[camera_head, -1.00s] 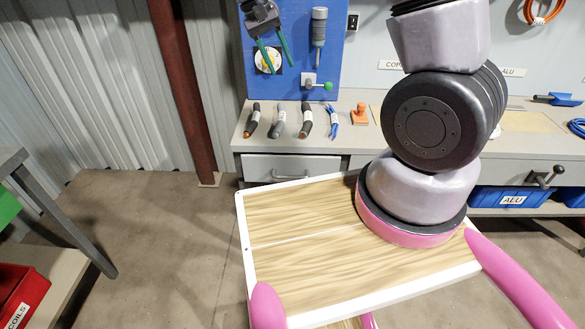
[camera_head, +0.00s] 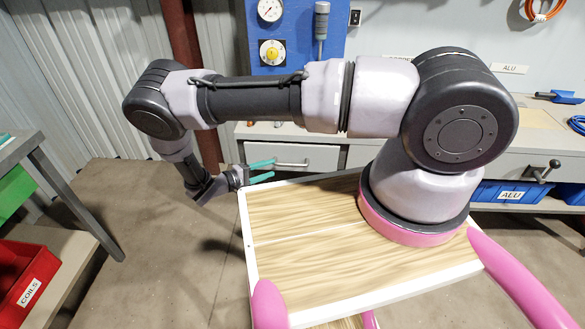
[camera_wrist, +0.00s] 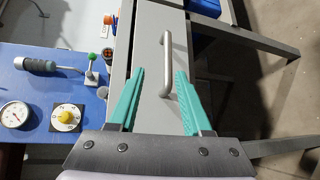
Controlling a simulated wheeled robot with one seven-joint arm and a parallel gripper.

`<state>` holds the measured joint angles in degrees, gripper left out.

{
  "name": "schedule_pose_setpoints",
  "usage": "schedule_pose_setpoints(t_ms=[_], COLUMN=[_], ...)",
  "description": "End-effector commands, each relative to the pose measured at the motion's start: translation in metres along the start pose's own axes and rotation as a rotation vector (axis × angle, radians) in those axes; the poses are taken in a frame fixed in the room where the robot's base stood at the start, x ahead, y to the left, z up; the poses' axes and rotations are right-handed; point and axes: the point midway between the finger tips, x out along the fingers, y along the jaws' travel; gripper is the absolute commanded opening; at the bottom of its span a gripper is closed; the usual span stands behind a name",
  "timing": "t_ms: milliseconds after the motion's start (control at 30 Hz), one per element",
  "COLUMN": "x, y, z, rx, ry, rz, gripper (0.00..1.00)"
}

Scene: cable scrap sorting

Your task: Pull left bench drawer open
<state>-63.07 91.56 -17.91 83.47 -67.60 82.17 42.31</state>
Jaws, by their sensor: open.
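The left bench drawer (camera_head: 318,157) is a pale grey front under the bench top, and it is shut. Its bar handle (camera_head: 291,164) is a light metal bar. In the wrist view the handle (camera_wrist: 168,62) lies ahead of and between the green fingers, nearer the right one. My gripper (camera_head: 262,170) is open and in front of the drawer, left of the handle in the head view. In the wrist view my gripper (camera_wrist: 160,100) has both fingers spread, with nothing held. Whether the right finger touches the handle I cannot tell.
A blue tool panel (camera_head: 290,40) with gauges and a screwdriver stands behind the bench. A blue ALU bin (camera_head: 500,195) sits under the bench at right. A red COILS bin (camera_head: 25,280) is at left. Open floor lies left of my wooden deck.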

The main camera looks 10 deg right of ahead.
Motion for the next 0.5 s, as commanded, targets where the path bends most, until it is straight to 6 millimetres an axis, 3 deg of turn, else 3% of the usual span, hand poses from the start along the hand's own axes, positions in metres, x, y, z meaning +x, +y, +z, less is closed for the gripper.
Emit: schedule_pose_setpoints(t_ms=[100,267,500], x=[0.004,0.012,0.052], y=[-0.017,-0.020,-0.017], z=[0.002,0.002,0.000], rx=[-0.012,-0.015,-0.015], ry=[0.043,0.056,0.052], rz=[0.047,0.063,0.062], gripper=[0.49,0.49,0.49])
